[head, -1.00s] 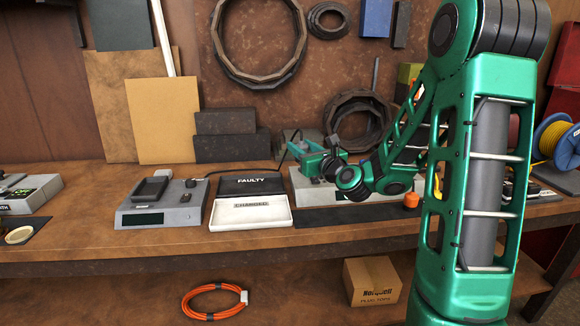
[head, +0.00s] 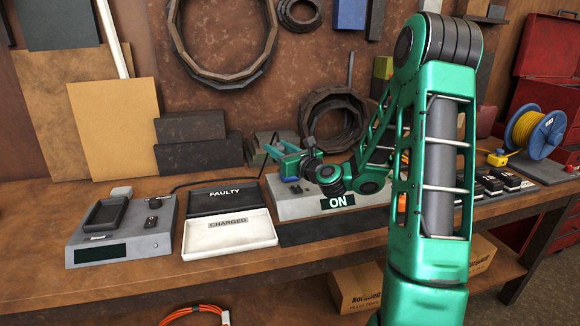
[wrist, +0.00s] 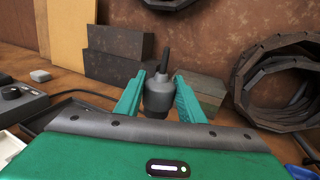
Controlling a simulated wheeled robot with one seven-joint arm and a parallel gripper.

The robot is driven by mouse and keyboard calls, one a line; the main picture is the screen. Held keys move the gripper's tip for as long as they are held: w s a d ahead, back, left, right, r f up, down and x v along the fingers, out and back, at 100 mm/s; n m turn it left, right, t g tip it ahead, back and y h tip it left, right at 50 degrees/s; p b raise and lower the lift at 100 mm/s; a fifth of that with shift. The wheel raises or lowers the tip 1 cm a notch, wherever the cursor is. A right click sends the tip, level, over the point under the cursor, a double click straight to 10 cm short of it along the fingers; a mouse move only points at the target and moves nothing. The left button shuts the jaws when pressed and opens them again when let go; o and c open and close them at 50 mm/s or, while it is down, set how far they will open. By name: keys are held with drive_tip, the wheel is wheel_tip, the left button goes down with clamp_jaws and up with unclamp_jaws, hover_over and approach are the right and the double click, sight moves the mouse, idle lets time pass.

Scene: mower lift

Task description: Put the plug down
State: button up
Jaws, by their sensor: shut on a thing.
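The plug (wrist: 158,96) is a dark grey, rounded body with a black stem on top, upright in the wrist view. My gripper (wrist: 160,92) is shut on it, one green finger on each side. In the head view my gripper (head: 288,162) is above the back of the grey box with the ON sign (head: 338,201). The plug is small there and partly hidden by the gripper. The wrist view does not show what lies directly under the plug, so I cannot tell whether it touches anything.
A charger unit (head: 105,252) stands at the left, beside a two-part tray marked FAULTY and CHARGED (head: 243,241). Dark blocks (head: 196,157) stand behind. A black coil ring (head: 333,92) leans on the back wall. Several dark packs (head: 488,182) and a yellow cable reel (head: 528,130) are at the right.

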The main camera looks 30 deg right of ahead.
drive_tip(key=d+f, duration=0.2)
drive_tip(key=d, duration=0.1)
drive_tip(key=w+d+f, duration=0.1)
drive_tip(key=d, duration=0.1)
drive_tip(key=shift+w+f, duration=0.1)
drive_tip(key=shift+f, duration=0.05)
drive_tip(key=shift+d+f, duration=0.1)
drive_tip(key=shift+f, duration=1.9)
drive_tip(key=shift+f, duration=0.1)
drive_tip(key=shift+f, duration=0.2)
drive_tip(key=o, duration=1.1)
drive_tip(key=shift+r, duration=0.1)
